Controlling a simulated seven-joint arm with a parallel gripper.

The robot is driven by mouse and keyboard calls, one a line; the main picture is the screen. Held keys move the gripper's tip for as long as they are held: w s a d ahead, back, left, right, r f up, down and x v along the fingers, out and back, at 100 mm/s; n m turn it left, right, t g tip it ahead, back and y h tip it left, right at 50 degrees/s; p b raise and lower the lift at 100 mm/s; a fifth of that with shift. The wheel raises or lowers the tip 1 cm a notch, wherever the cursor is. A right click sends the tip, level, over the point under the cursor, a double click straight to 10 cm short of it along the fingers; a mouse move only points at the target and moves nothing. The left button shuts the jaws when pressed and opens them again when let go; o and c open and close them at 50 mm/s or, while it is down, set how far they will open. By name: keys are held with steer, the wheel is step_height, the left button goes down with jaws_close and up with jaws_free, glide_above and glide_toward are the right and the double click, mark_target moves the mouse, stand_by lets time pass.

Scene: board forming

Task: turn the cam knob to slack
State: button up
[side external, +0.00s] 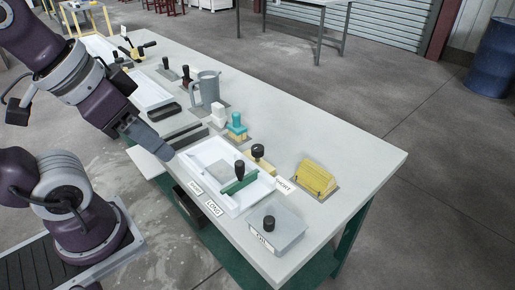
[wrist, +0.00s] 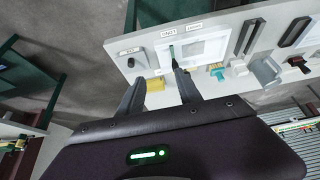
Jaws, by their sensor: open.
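A grey box (side external: 285,238) with a black round knob (side external: 269,222) on top sits at the table's near right corner, its front label too small to read. It also shows in the wrist view (wrist: 138,72). Another black knob (side external: 257,150) stands on a yellow piece behind the white tray; I cannot tell which knob is the cam knob. My gripper (side external: 165,153) is open and empty, above the table's front edge left of the white tray, apart from both knobs. In the wrist view its two fingers (wrist: 158,74) are spread. The knob settings cannot be read.
A white tray (side external: 204,157) holds a green bar with a dark handle. A yellow slotted block (side external: 316,180), a teal piece (side external: 237,130), a grey jug (side external: 206,88) and dark bars stand around it.

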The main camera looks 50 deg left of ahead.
steer(key=shift+o, duration=0.7)
steer(key=w+a+r+m+g+y, duration=0.1)
steer(key=w+m, duration=0.4)
steer(key=w, duration=0.5)
steer(key=shift+w+a+m+g, duration=0.25)
steer(key=shift+a+m+g, duration=0.2)
steer(key=shift+g, duration=0.15)
steer(key=m+g+h, duration=0.1)
steer(key=m+g, duration=0.2)
steer(key=m, duration=0.9)
glide_above(258, 147)
step_height(258, 147, down, 15)
steer(key=shift+f, duration=0.2)
step_height(258, 147, down, 7)
steer(key=shift+a+r, duration=0.1)
steer(key=shift+r, duration=0.05)
steer(key=shift+f, duration=0.3)
jaws_close()
